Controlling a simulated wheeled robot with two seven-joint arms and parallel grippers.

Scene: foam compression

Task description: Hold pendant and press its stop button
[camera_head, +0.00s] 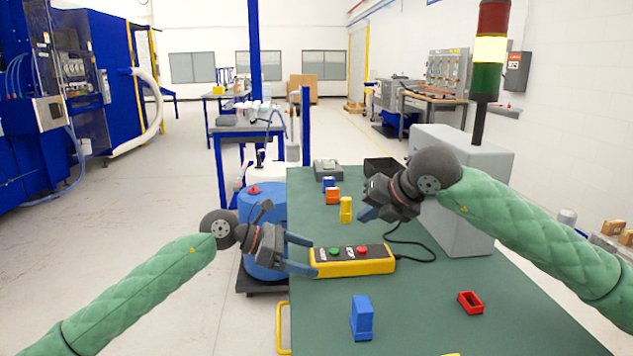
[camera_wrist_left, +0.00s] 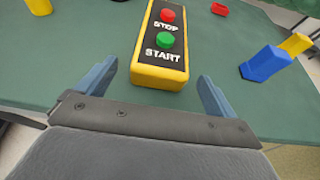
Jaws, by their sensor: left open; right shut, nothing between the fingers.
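The yellow and black pendant (camera_head: 352,262) lies flat on the green table, with a green START button (camera_head: 334,252) and a red STOP button (camera_head: 362,251). In the left wrist view the pendant (camera_wrist_left: 160,65) points away from me, its START button (camera_wrist_left: 165,40) nearer and its STOP button (camera_wrist_left: 167,15) farther. My left gripper (camera_head: 301,255) is open at the pendant's left end; in the left wrist view its fingers (camera_wrist_left: 153,82) stand either side of the near end, with visible gaps. My right gripper (camera_head: 364,215) is shut and empty, above the table behind the pendant.
A blue block (camera_head: 361,318) and a red open part (camera_head: 470,302) lie in front on the table (camera_head: 420,320). Yellow (camera_head: 346,210) and orange (camera_head: 333,196) blocks stand behind. A cable (camera_head: 415,258) runs from the pendant toward a grey cabinet (camera_head: 462,220) at right.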

